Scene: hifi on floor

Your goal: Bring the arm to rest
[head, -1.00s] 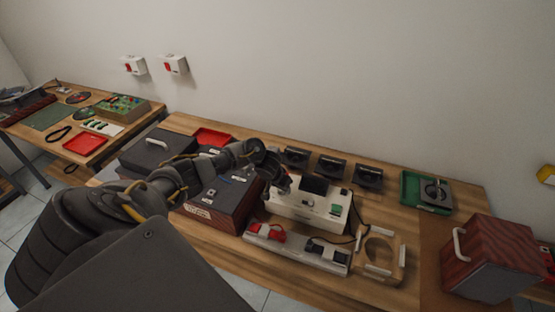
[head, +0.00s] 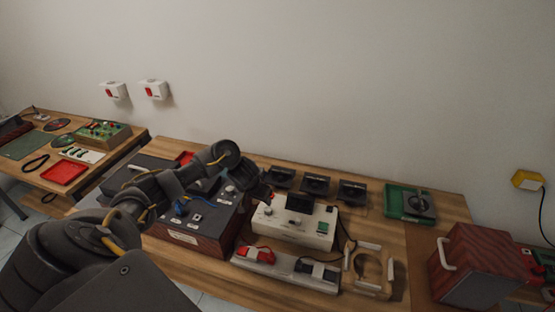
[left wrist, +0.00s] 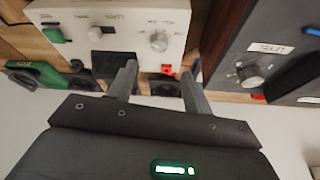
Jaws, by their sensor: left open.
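My left arm comes in from the left in the head view and reaches over a dark box with a reddish wood front (head: 185,238). Its left gripper (head: 264,196) is beside the left end of a white control unit (head: 318,226), and the fingers are small and hard to make out there. In the left wrist view the two fingers (left wrist: 162,82) are spread with nothing between them. The white unit (left wrist: 135,18) with its knob shows beyond them, and the dark box (left wrist: 265,60) is to the right. My right gripper is not in view.
In front of the white unit lies a pale bar with red and black parts (head: 285,268). A wooden frame (head: 369,270) is to its right. Several black stands (head: 315,185) line the back. A green tray (head: 400,200) and red-brown box (head: 475,265) stand right.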

